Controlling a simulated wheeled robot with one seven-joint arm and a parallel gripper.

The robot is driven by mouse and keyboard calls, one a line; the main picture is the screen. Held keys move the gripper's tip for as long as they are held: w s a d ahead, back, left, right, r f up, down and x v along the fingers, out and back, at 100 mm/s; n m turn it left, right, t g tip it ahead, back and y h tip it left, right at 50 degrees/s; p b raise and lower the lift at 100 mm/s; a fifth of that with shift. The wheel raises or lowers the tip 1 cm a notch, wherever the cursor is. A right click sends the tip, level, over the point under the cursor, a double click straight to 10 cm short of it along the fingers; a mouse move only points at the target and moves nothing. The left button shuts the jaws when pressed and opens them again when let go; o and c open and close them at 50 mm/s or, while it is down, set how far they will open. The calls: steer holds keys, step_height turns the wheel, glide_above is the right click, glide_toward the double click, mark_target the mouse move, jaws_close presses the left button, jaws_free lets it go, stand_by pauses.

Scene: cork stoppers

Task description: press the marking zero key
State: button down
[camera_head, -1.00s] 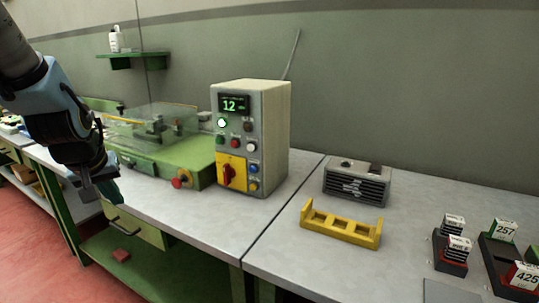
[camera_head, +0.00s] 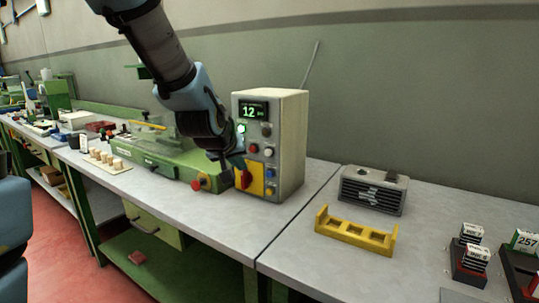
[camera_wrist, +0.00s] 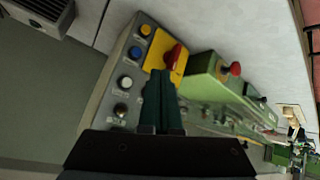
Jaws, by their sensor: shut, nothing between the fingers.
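The control box (camera_head: 290,140) stands on the bench with a lit display (camera_head: 254,110) reading 12. Its front has a lit green button (camera_head: 241,128), a black knob (camera_head: 266,130), a red button (camera_head: 254,148), a white button (camera_head: 268,152), a blue button (camera_head: 270,173) and a yellow button. A red rotary switch (camera_wrist: 174,55) sits on a yellow plate. The key labels are too small to read, so I cannot tell which is the marking zero key. My gripper (camera_wrist: 163,75) is shut and empty, in front of the panel's left side. Its fingers hide part of the panel; contact is unclear.
A green machine (camera_head: 165,165) with a red knob (camera_head: 196,185) stands left of the box. To the right are a grey vented unit (camera_head: 373,190) and a yellow rack (camera_head: 355,235). Corks (camera_head: 105,158) stand on a board at left. The bench front by the box is clear.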

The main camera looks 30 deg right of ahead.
mark_target(268, 153)
steer(key=shift+w+d, duration=0.1)
steer(key=w+d+p, duration=0.3)
steer(key=w+d, duration=0.1)
steer(key=d, duration=0.3)
steer(key=shift+d+p, duration=0.2)
steer(key=shift+p, duration=0.1)
steer(key=shift+w, duration=0.1)
stand_by(1.9)
steer(key=shift+w+d, duration=0.2)
steer(key=shift+d, duration=0.2)
steer(key=shift+w+d, duration=0.2)
steer(key=shift+d, duration=0.15)
stand_by(0.6)
stand_by(0.4)
steer(key=shift+s+a, duration=0.4)
steer(key=shift+a, duration=0.35)
